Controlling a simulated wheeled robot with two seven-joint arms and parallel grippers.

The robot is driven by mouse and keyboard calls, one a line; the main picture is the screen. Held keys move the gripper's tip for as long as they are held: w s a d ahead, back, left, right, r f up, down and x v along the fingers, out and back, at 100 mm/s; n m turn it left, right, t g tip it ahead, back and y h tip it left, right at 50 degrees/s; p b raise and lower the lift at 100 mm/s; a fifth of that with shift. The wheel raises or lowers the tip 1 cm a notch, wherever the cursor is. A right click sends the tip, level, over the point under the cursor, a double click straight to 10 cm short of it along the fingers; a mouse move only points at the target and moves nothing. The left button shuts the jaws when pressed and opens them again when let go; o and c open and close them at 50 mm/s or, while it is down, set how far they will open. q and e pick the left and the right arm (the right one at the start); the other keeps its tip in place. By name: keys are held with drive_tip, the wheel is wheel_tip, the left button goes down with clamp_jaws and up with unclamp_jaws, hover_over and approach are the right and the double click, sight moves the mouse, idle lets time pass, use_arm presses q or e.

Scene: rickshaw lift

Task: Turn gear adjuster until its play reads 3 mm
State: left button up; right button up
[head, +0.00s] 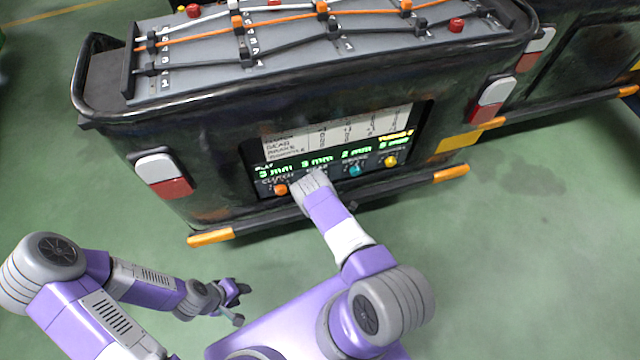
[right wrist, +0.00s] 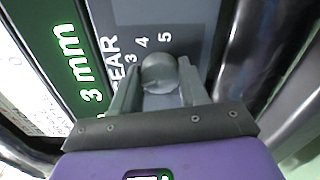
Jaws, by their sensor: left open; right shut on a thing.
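The gear adjuster (right wrist: 160,70) is a small grey knob on the panel, with the printed word GEAR and the numbers 3, 4 and 5 beside it. My right gripper (right wrist: 158,88) is shut on it, one finger on each side. In the head view my right gripper (head: 313,180) hides the knob. The gear play display (right wrist: 78,62) reads 3 mm in green; it also shows in the head view (head: 317,161). My left gripper (head: 240,301) is open and empty, low above the floor, away from the panel.
An orange knob (head: 280,189) labelled clutch sits left of my right gripper. A teal knob (head: 354,170) and a yellow knob (head: 390,161) sit to its right. A dark bar (head: 395,187) with orange ends runs below the panel. The green floor at left is clear.

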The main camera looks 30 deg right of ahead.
drive_tip(key=o, duration=1.1)
drive_tip(key=shift+s, duration=0.1)
drive_tip(key=shift+c, duration=0.2)
drive_tip(key=p+v, duration=0.2)
drive_tip(key=v, duration=0.5)
drive_tip(key=shift+s, duration=0.3)
